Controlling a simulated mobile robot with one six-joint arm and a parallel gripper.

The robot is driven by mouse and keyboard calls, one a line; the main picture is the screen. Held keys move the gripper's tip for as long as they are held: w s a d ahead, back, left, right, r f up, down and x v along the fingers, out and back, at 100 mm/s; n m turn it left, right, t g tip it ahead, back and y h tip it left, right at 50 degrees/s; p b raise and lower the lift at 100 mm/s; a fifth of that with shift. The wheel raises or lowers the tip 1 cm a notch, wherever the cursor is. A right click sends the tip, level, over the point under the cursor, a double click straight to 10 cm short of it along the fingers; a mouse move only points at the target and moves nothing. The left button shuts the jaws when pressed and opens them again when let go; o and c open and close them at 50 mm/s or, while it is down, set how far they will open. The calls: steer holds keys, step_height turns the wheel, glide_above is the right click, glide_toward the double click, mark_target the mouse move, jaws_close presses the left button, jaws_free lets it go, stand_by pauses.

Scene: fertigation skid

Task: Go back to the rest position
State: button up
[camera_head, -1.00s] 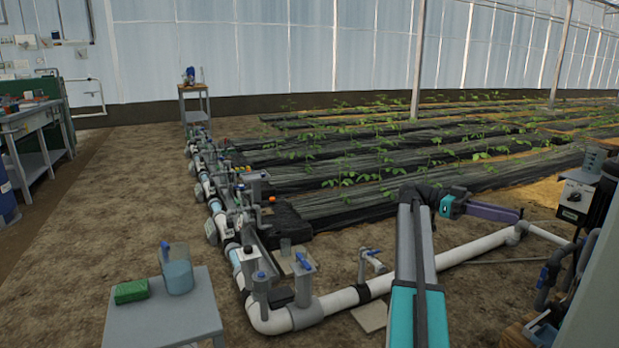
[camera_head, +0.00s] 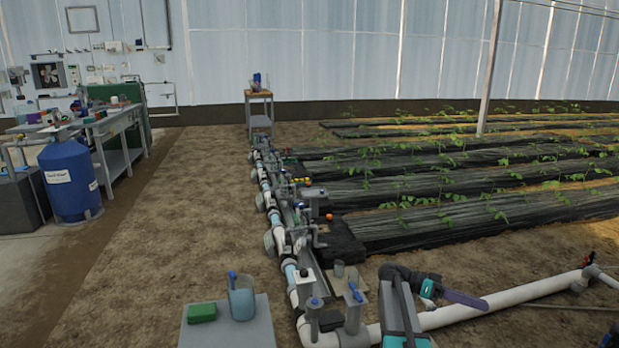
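My arm (camera_head: 394,312) rises at the lower right of the head view and bends over to the right.
A grey side table (camera_head: 235,335) at the bottom carries a green sponge-like block (camera_head: 202,312) and a jug (camera_head: 242,299). The pipe line (camera_head: 279,238) with valves runs away from me. A blue tank (camera_head: 71,181) and workbench (camera_head: 118,121) stand left. The soil between is clear.

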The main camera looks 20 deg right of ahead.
steer(key=s+a+f+n+t+p, duration=0.1)
steer(key=a+f+n+t+p, duration=0.1)
steer(key=a+f+n+p, duration=0.55)
steer(key=s+a+f+n+t+p, duration=0.1)
steer(key=a+f+n+t+p, duration=0.3)
steer(key=a, duration=0.6)
steer(key=s+a+f+n+y+p, duration=0.35)
steer(key=s+a+f+p, duration=0.2)
steer(key=s+a, duration=0.45)
steer(key=s+a+f+n+y+p, duration=0.3)
steer(key=s+a+f+y+p, duration=0.2)
steer(key=s+a+f, duration=0.5)
steer(key=w+a+n+t+y, duration=0.1)
steer(key=w+a+n+y, duration=0.1)
steer(key=a, duration=0.7)
steer(key=shift+w+a+r+n+t+y, duration=0.3)
steer(key=shift+a+r+n+y, duration=0.15)
steer(key=shift+n+y, duration=0.3)
steer(key=shift+d, duration=0.1)
